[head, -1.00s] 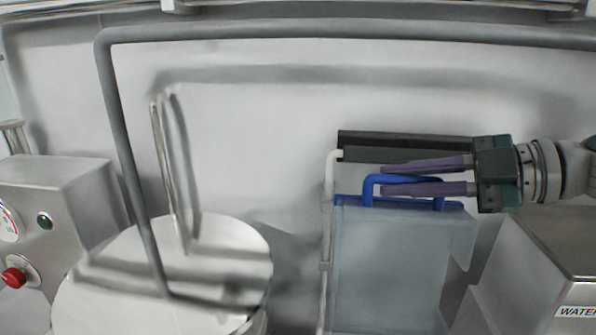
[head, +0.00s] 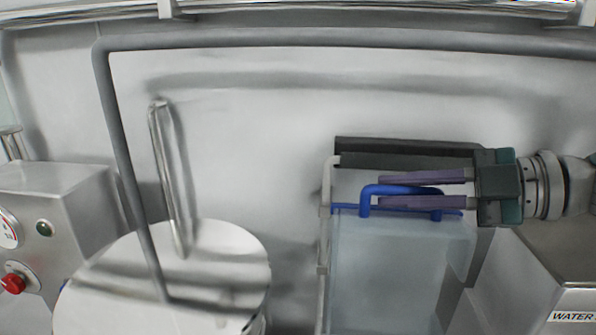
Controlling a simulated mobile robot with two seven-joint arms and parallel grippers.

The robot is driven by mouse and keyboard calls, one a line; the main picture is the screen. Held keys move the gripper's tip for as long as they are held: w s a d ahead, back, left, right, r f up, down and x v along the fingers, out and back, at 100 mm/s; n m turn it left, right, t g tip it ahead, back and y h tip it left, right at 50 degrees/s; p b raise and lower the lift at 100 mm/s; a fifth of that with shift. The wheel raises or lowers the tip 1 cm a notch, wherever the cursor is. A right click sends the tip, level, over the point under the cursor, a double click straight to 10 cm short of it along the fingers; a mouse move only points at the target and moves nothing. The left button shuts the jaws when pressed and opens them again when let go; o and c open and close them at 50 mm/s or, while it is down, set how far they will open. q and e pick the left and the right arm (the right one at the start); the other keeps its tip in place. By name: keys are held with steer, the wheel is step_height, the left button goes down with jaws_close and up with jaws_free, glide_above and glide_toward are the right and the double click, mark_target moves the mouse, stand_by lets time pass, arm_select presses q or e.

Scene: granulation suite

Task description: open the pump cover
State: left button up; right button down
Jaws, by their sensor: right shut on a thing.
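The pump cover (head: 395,275) is a translucent pale panel with a blue edge strip along its top. A blue bar handle (head: 367,200) stands on that strip. My right gripper (head: 380,190) comes in from the right with its two purple fingers, one above and one below the handle's bar, and is shut on it. A dark housing part (head: 400,148) lies behind the cover's top edge. What is under the cover is not clear through the panel. My left gripper is not in view.
A round steel lid (head: 210,265) with a grey pipe (head: 125,160) stands to the left. A steel box labelled WATER (head: 570,316) is at lower right. A pale pipe (head: 324,235) runs beside the cover.

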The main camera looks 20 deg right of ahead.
arm_select(q)
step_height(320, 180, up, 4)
steer(key=p, duration=0.2)
steer(key=shift+p, duration=0.4)
arm_select(e)
steer(key=s, duration=0.1)
steer(key=s+a, duration=0.2)
steer(key=shift+s+r, duration=0.25)
steer(key=shift+r, duration=0.05)
steer(key=c, duration=1.1)
jaws_free()
arm_select(q)
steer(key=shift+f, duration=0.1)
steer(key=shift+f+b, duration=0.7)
steer(key=shift+b, duration=0.05)
arm_select(e)
steer(key=shift+v, duration=4.95)
steer(key=shift+s, duration=0.1)
